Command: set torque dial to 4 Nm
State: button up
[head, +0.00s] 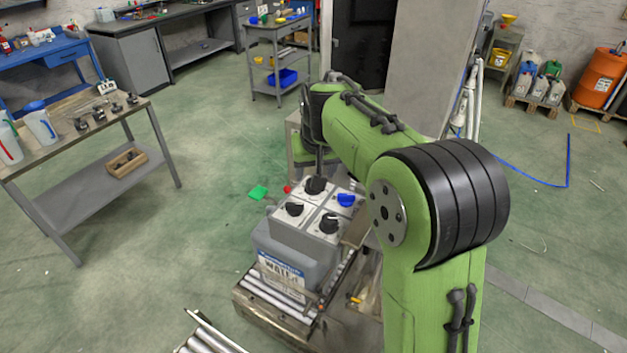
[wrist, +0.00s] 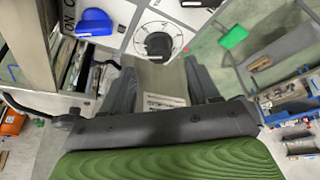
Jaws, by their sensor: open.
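A grey box (head: 290,250) with a light top panel carries several dials and stands on rollers. In the head view, a far black dial (head: 316,186), a blue dial (head: 346,200), a left black dial (head: 294,208) and a front black dial (head: 329,223) show. I cannot read which one is the torque dial, or any setting. In the wrist view, a black dial (wrist: 158,44) on a round scale lies just beyond my open, empty gripper (wrist: 159,68), roughly between the finger lines. The blue dial (wrist: 94,22) is to its left. Whether the fingers touch the dial is unclear.
A roller conveyor (head: 275,305) runs under the box. A workbench (head: 80,130) with jugs and small parts stands at left. A grey trolley (head: 278,50) is at the back. Open floor lies between.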

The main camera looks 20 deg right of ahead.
jog(key=x, duration=0.4)
jog(key=shift+w+f, duration=0.1)
jog(key=shift+f, duration=0.1)
jog(key=c, duration=1)
jog(key=shift+c, duration=0.2)
jog(key=shift+m, duration=0.3)
jog(key=m+h+p, duration=0.1)
jog(key=m, duration=0.3)
jog(key=shift+a+r+m+g+h+p, duration=0.15)
jog(key=shift+m+g+h+p, duration=0.15)
jog(key=shift+h+p, duration=0.1)
jog(key=shift+m+g+h+p, duration=0.65)
jog(key=shift+m+p, duration=0.6)
jog(key=shift+m, duration=0.95)
jog(key=shift+w, duration=0.1)
jog(key=o, duration=1)
